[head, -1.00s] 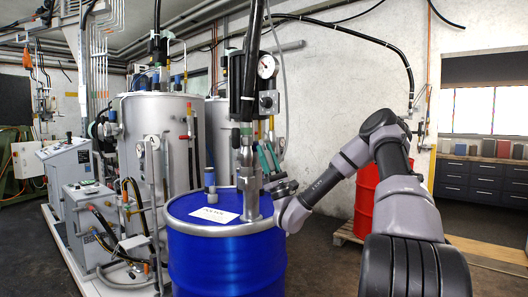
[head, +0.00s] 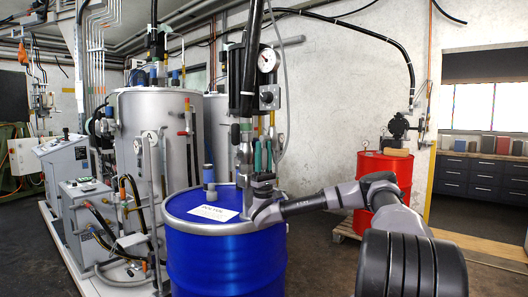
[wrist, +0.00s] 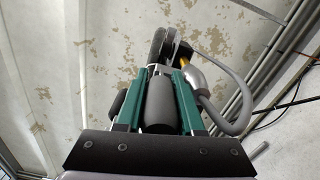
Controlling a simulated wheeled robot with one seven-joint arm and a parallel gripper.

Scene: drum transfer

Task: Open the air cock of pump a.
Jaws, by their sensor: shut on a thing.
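Pump a (head: 242,75) stands on the blue drum (head: 228,262), with a round gauge at its upper right. My gripper (head: 263,143) points up beside the pump's lower right side, its two green fingers upright. In the wrist view, the fingers (wrist: 160,90) are shut on a dark grey rounded piece (wrist: 160,103), which looks like the handle of the air cock. A yellow fitting (wrist: 184,64) and a grey hose (wrist: 240,98) show just past the fingertips. The fingertips hide part of the cock, so its exact angle cannot be told.
A white label (head: 213,213) and a blue-grey cap (head: 209,178) are on the drum top, close to my wrist. A large steel tank (head: 160,130) stands behind to the left. A red drum (head: 383,178) stands on a pallet behind my arm.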

